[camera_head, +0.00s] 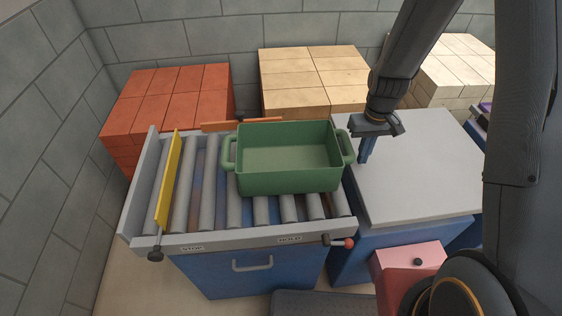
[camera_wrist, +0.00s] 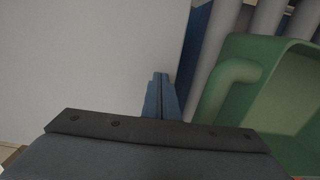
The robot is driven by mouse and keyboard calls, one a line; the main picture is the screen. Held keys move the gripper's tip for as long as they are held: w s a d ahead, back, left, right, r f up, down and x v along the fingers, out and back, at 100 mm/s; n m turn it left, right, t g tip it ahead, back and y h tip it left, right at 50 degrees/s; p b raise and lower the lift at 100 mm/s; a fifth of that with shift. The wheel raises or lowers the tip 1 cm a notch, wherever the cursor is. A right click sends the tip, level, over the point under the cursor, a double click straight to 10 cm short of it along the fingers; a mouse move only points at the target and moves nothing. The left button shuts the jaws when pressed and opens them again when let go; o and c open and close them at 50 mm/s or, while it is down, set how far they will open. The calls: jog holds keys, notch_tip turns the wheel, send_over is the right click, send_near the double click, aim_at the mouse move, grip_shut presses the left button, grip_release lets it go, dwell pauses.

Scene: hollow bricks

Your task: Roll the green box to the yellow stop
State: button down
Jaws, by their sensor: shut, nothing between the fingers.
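The green box (camera_head: 290,180) is an open, empty bin with a handle on each side. It sits upright on the right half of the roller conveyor (camera_head: 232,238). The yellow stop (camera_head: 168,180) is an upright plate across the left end of the rollers, with bare rollers between it and the box. My gripper (camera_head: 366,158) is shut and empty, pointing down just right of the box's right handle. In the wrist view, my closed blue fingers (camera_wrist: 161,98) are beside the green handle (camera_wrist: 226,92); whether they touch it I cannot tell.
A grey-topped table (camera_head: 420,175) adjoins the conveyor on the right. A red-knobbed lever (camera_head: 347,244) is at the conveyor's front right corner, by the HOLD label. Red bricks (camera_head: 165,100) and tan bricks (camera_head: 315,80) are stacked behind. A pink box (camera_head: 405,270) stands in front.

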aim_at(305, 167)
jog(key=shift+f, duration=0.2)
jog(key=shift+f, duration=0.35)
jog(key=shift+f+b, duration=0.25)
jog(key=shift+b, duration=0.1)
jog(key=shift+r+p, duration=0.25)
jog(key=shift+p, duration=0.05)
jog(key=shift+s+a+p, duration=0.3)
jog(key=shift+s+a, duration=0.15)
jog(key=shift+a, duration=2.65)
jog(key=shift+s+a+p, duration=0.25)
jog(key=shift+s+a, duration=0.2)
jog(key=shift+a, duration=2.65)
jog(key=shift+s+a+p, duration=0.3)
jog(key=shift+s+a, duration=0.15)
jog(key=shift+a, duration=2.65)
jog(key=shift+d, duration=0.2)
jog(key=shift+w+d, duration=0.1)
jog(key=shift+d, duration=0.5)
